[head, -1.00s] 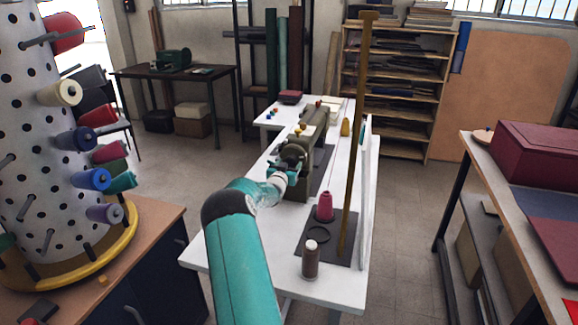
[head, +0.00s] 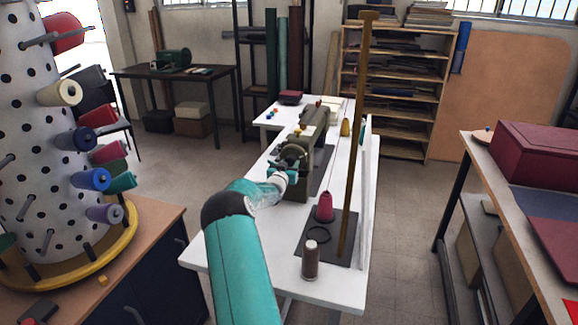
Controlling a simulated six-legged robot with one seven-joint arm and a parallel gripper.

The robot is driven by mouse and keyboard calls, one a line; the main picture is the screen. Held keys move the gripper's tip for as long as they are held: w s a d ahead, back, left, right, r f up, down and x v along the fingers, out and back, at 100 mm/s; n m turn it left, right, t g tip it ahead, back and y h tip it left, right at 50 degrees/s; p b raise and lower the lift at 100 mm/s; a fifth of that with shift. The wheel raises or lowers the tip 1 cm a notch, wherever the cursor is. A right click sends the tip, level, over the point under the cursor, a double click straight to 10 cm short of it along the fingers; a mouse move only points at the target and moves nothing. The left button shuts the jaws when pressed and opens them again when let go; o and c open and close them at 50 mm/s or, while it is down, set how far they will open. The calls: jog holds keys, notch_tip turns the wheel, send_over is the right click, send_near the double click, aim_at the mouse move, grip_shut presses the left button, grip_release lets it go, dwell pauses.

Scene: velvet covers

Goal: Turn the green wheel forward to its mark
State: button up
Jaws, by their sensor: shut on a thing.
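The green wheel (head: 292,153) is on the near end of the olive-green sewing machine (head: 313,131), which stands on a long white table (head: 336,285). My gripper (head: 284,166) is at the lower left part of the wheel, shut on it. My wrist and the gripper cover part of the wheel, and the finger contact is too small to see clearly. I cannot make out the mark.
A pegged thread tower (head: 50,150) is at the left. A bench with a maroon box (head: 540,155) is at the right.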

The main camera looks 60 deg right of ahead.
jog(key=n, duration=1.6)
jog(key=shift+s+n, duration=0.1)
jog(key=shift+n, duration=2.1)
jog(key=o, duration=1)
jog(key=shift+c, duration=0.2)
jog(key=s+a, duration=0.2)
jog(key=a, duration=1.1)
jog(key=shift+a, duration=0.3)
